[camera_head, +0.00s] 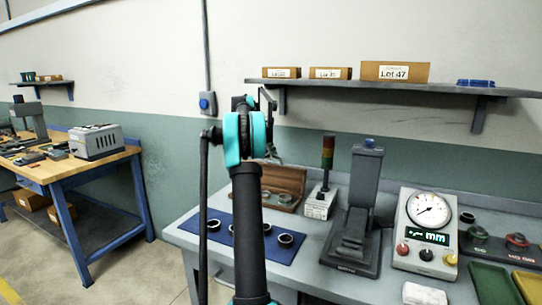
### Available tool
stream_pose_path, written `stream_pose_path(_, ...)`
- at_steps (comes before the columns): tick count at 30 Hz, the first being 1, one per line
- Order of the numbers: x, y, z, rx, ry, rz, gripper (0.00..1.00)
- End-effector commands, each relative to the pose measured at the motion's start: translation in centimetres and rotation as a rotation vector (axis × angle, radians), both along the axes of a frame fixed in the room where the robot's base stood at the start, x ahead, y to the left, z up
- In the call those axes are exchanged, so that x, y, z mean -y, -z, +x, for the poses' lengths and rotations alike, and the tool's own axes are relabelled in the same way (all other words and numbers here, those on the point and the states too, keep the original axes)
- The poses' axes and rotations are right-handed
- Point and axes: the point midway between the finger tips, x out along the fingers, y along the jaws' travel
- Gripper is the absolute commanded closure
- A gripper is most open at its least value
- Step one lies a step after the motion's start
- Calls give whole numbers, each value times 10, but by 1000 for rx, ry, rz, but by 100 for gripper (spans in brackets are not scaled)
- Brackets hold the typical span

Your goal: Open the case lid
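The brown wooden case (299,181) stands at the back of the grey bench, left of the small signal tower. Its lid looks raised, with a brown panel standing up at the rear and metal rings (284,198) showing in front of it. My arm hides the left part of the case. My gripper (273,154) is mostly hidden behind my arm, close to the lid's upper edge. I cannot tell whether it touches the lid or how its fingers are set.
A blue mat (217,240) with several dark rings lies in front of the case. A signal tower (322,190), a dark stand (355,220) and a dial gauge (427,220) stand to the right. A shelf (400,88) with boxes hangs above.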

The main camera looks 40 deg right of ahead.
Motion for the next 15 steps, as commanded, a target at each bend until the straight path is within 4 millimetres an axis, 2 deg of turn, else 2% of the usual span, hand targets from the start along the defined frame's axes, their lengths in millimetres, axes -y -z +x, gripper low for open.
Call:
stream_pose_path(9, -27, -56, 13, 0, -2, 0, 69)
stream_pose_path(15, -40, -84, 19, 1, -2, 0, 69)
